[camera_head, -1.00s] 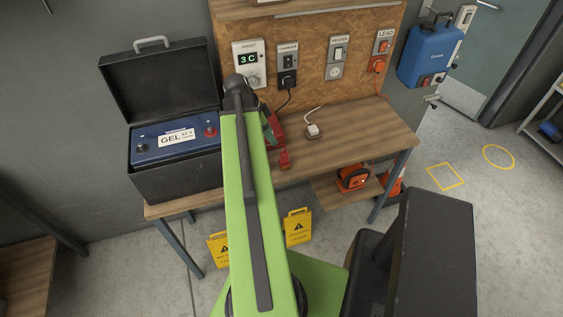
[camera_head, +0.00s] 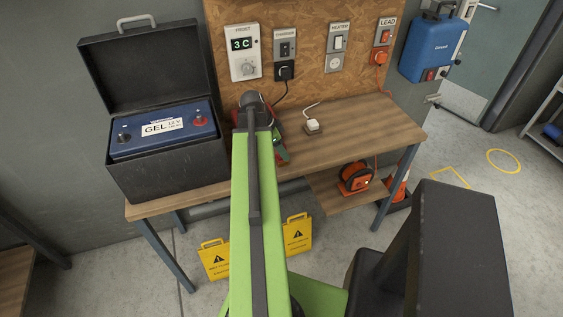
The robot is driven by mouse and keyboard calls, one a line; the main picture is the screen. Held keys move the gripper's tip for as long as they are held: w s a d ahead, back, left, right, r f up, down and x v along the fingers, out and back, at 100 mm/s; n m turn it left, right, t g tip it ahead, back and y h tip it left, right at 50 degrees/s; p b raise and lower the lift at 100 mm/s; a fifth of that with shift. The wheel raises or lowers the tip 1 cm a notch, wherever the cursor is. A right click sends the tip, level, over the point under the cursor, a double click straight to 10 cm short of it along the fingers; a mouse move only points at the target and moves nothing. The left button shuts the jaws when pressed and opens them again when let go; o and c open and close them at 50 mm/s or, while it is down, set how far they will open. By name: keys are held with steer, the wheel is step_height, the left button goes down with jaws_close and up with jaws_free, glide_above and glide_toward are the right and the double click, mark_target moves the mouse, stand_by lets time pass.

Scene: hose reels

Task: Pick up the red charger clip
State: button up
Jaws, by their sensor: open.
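My gripper (camera_head: 272,147) is at the far end of my green arm, over the workbench, and mostly hidden behind the arm. The gripper is open. A red patch (camera_head: 238,150) shows just left of the arm. I cannot tell whether it is part of my gripper or something on the bench. I cannot make out the red charger clip clearly; the arm covers that part of the bench. I see nothing held.
A blue GEL battery (camera_head: 160,128) sits in an open black case (camera_head: 165,172) at the bench's left. An orange cable reel (camera_head: 355,178) is below. Yellow signs (camera_head: 297,236) stand underneath.

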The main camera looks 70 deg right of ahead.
steer(key=shift+s+d+f, duration=0.15)
steer(key=shift+f, duration=0.45)
steer(key=shift+r, duration=0.2)
jaws_close()
